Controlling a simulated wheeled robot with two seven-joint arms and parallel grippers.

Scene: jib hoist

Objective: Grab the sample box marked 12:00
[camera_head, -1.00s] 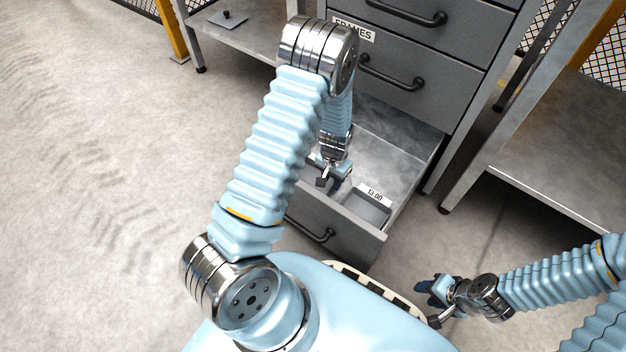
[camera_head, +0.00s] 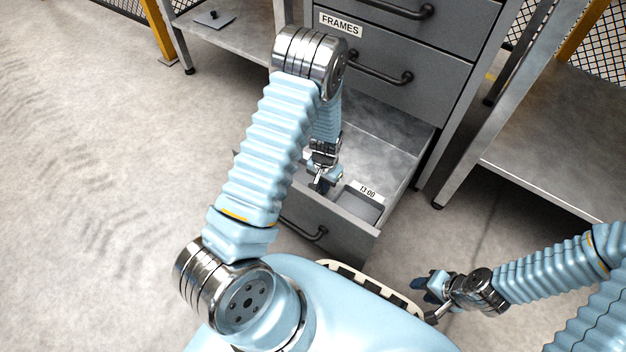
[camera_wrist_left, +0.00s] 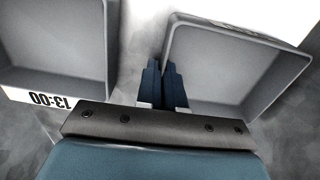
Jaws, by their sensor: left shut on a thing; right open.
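In the head view my left gripper (camera_head: 322,184) reaches down into the open bottom drawer (camera_head: 385,130). In the left wrist view its dark blue fingers (camera_wrist_left: 167,84) are closed together at the near left corner of a grey open box (camera_wrist_left: 225,65), shut on its wall. That box's white label edge is turned away, so I cannot read its mark; no 12:00 is legible. In the head view this box is hidden by my arm. A second grey box marked 13:00 (camera_head: 358,207) sits beside it; it also shows in the left wrist view (camera_wrist_left: 55,50). My right gripper (camera_head: 428,300) is open and empty outside the drawer.
The drawer front with its handle (camera_head: 305,228) stands between my body and the boxes. Closed drawers, one labelled FRAMES (camera_head: 340,25), rise behind. A metal table (camera_head: 570,150) stands right, a shelf (camera_head: 240,25) at the upper left. Floor at left is clear.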

